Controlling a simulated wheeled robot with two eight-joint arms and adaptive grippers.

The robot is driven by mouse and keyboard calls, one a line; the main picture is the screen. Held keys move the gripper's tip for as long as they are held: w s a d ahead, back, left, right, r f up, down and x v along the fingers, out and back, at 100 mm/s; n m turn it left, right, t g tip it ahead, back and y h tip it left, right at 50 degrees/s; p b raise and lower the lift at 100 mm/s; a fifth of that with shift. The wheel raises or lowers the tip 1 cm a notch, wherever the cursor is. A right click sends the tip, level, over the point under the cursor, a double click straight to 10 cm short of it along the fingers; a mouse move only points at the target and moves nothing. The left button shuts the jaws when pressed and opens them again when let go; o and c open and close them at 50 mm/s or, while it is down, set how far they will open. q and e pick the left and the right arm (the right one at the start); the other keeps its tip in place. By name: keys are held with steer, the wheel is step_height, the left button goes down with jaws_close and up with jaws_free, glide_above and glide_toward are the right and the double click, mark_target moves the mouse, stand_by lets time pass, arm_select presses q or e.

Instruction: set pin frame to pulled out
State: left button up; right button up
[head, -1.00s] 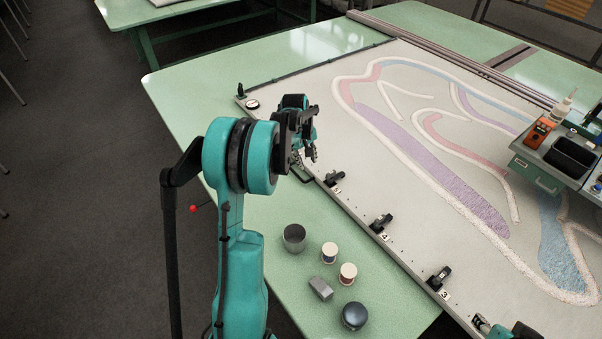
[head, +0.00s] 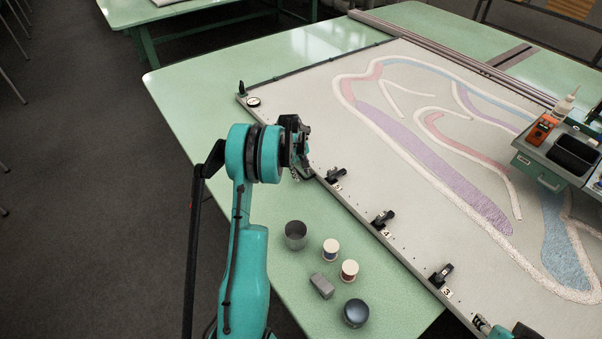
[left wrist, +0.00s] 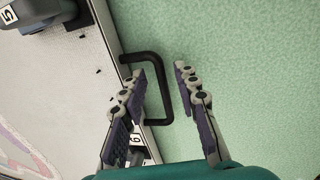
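The pin frame (head: 404,256) is a pale, flat bed with a grey edge rail, lying on the green table. Its black D-shaped handle (left wrist: 164,88) sticks out over the green tabletop in the left wrist view. My left gripper (left wrist: 160,75) is open at the handle. One finger shows on the frame side of the handle's bar and the other on the outer side. I cannot tell whether either touches it. In the head view my left gripper (head: 302,170) is at the frame's near edge and hides the handle. At the bottom right, a teal part of my right arm shows; its fingers are unclear.
Numbered black clamps, such as clamp 4 (head: 382,219), line the frame's near edge. A metal cup (head: 295,235), two thread spools (head: 349,271), a grey block (head: 321,286) and a dark round object (head: 356,313) stand on the table. A tool tray (head: 540,172) is at right.

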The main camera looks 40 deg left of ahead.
arm_select(q)
jaws_close()
steer(key=s, duration=0.1)
steer(key=s+a, duration=0.1)
steer(key=s, duration=0.1)
steer(key=s+b, duration=0.1)
steer(key=s, duration=0.1)
steer(key=shift+s+a, duration=0.25)
steer(key=shift+w, duration=0.1)
steer(key=shift+c, duration=2)
jaws_free()
steer(key=o, duration=0.4)
